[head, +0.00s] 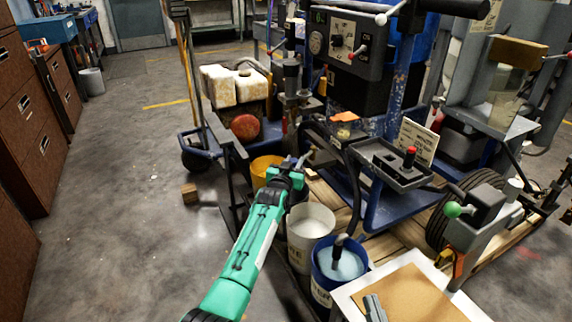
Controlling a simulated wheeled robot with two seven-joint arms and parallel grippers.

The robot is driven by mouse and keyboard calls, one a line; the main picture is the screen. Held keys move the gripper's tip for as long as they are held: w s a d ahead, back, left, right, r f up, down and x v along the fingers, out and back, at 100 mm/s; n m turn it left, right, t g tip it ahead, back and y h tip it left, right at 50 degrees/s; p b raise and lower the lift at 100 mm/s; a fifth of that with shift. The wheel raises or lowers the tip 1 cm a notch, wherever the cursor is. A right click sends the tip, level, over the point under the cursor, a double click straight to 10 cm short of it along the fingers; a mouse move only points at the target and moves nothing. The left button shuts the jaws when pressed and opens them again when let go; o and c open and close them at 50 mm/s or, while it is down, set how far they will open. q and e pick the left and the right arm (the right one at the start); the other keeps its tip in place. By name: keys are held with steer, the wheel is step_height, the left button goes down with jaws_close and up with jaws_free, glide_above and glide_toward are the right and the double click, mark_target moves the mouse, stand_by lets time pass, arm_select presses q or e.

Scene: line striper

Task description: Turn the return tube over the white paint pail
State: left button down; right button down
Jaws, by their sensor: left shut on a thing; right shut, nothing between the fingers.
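The white paint pail (310,222) stands open on the wooden pallet, with pale paint inside. My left arm reaches in from the lower left, and its gripper (292,168) is above and behind the pail's far rim. It is shut on a thin tube that I take for the return tube (306,157); the fingers hide most of it. I cannot tell which way the tube's end points.
A blue pail (325,283) with a dark hose in it stands in front of the white pail. A yellow pail (262,166) is behind. The blue striper frame (400,208) is to the right. A white-edged brown board (415,295) lies at bottom right. The left floor is mostly clear.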

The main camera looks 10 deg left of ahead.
steer(key=shift+r, duration=0.1)
arm_select(q)
steer(key=c, duration=1.1)
jaws_free()
steer(key=shift+c, duration=0.2)
